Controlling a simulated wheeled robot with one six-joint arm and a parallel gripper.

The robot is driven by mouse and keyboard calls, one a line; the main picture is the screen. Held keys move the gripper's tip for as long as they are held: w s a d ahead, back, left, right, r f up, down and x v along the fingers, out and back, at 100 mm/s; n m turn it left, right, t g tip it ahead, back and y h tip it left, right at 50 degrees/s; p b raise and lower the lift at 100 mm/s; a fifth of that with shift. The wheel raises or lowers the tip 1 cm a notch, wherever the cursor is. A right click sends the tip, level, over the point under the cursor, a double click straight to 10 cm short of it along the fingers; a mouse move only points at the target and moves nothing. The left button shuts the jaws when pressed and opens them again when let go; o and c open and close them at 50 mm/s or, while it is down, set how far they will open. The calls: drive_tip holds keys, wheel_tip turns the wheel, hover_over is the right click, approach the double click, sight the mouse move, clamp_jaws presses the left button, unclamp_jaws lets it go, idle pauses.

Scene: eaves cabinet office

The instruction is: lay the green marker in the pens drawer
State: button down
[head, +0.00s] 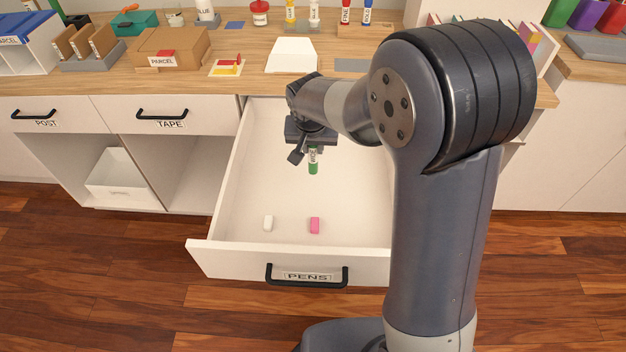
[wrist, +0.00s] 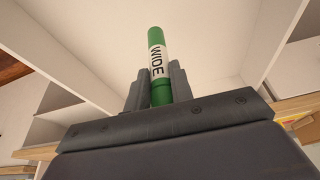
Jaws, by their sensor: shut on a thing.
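The green marker (head: 313,161) has a white label reading WIDE, clear in the wrist view (wrist: 158,55). My gripper (head: 311,148) is shut on the marker, with one finger on each side of it in the wrist view (wrist: 160,88). In the head view the marker hangs roughly upright, green end down, over the pens drawer (head: 289,248). The drawer is pulled open and labelled PENS on its front. I cannot tell the exact gap between the marker and the drawer floor.
A white block (head: 268,223) and a pink block (head: 315,225) lie in the drawer near its front. The rest of the visible drawer floor is bare. The desktop (head: 120,86) behind holds a parcel box (head: 168,50) and several pens and markers. My arm hides the drawer's right side.

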sight(313, 166)
wheel_tip(313, 166, down, 7)
drive_tip(key=shift+f, duration=0.2)
idle(0.3)
drive_tip(key=shift+f+b, duration=0.2)
drive_tip(key=shift+b, duration=0.2)
drive_tip(key=c, duration=1.2)
unclamp_jaws()
drive_tip(key=shift+c, duration=0.2)
drive_tip(key=shift+r, duration=0.2)
drive_tip(key=p+v, duration=0.1)
drive_tip(key=v, duration=1.1)
